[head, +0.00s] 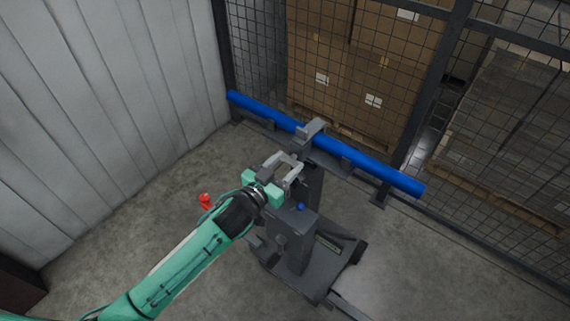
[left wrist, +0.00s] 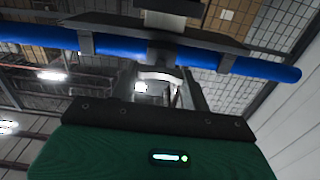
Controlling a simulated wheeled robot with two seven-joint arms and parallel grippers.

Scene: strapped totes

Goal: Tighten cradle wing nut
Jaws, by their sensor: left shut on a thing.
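My left gripper (head: 292,172) reaches in from the lower left to the grey stand, just below the blue bar (head: 350,158), with its fingers around a small part there. The wing nut itself is hard to make out between the fingers. The blue bar lies across the stand's cradle (head: 312,130) under a grey clamp piece. The left wrist view also shows the blue bar (left wrist: 115,45) and the cradle (left wrist: 200,42) above the gripper, with a pale curved part (left wrist: 160,76) at the middle. My right gripper is not in view.
The grey stand (head: 290,240) has a wheeled base, a blue knob (head: 301,207) and a red piece (head: 206,200) at its left. A wire mesh fence (head: 400,60) with stacked boxes (head: 340,75) behind it lies beyond the bar. A corrugated wall (head: 110,90) stands at left.

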